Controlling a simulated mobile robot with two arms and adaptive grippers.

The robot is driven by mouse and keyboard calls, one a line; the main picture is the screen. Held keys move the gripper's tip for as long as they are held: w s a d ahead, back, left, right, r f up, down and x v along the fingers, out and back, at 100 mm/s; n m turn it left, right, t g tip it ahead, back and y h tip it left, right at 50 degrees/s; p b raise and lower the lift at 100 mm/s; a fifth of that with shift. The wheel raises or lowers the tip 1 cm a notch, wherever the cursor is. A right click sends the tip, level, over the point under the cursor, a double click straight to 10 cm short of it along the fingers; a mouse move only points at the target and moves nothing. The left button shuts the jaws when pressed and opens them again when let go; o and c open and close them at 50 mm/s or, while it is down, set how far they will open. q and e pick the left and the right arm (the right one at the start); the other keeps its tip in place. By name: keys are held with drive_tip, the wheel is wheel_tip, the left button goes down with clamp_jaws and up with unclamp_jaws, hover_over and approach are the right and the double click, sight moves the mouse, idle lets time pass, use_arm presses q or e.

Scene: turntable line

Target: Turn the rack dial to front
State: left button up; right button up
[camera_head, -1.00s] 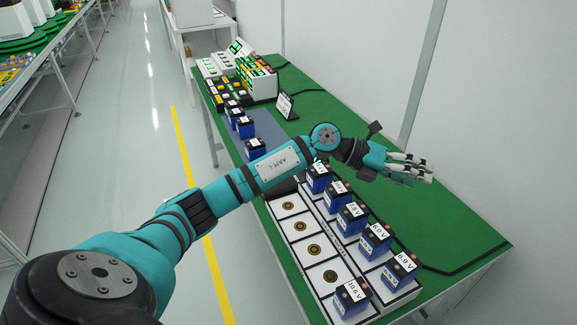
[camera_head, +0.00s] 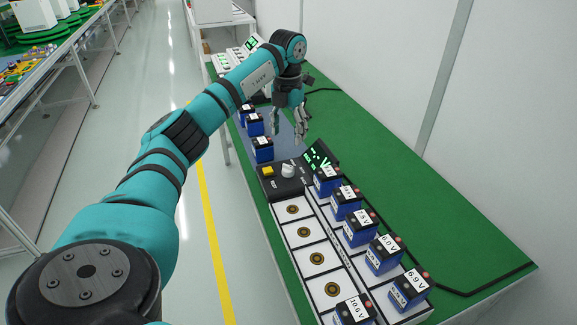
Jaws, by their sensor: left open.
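The rack dial (camera_head: 288,170) is a small white knob on a black control box at the far end of the white rack (camera_head: 303,234). A yellow button (camera_head: 267,171) sits to its left, and a dark display (camera_head: 319,155) with green marks stands behind it. My left gripper (camera_head: 301,132) is open and empty, fingers pointing down, above the table just beyond the dial and apart from it. The direction in which the dial points is too small to tell. My right gripper is out of view.
Several blue batteries (camera_head: 361,228) with voltage labels stand in the rack's right row; one more (camera_head: 353,311) is at the near end of the left row. Blue batteries (camera_head: 262,149) stand left of my gripper. The green table (camera_head: 400,190) is clear on the right.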

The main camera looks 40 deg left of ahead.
sight(288, 166)
use_arm(q)
wheel_tip(288, 166, down, 12)
drive_tip(key=shift+f+p, duration=0.1)
drive_tip(key=shift+p, duration=0.2)
drive_tip(key=c, duration=1.2)
drive_tip(key=shift+o, duration=0.2)
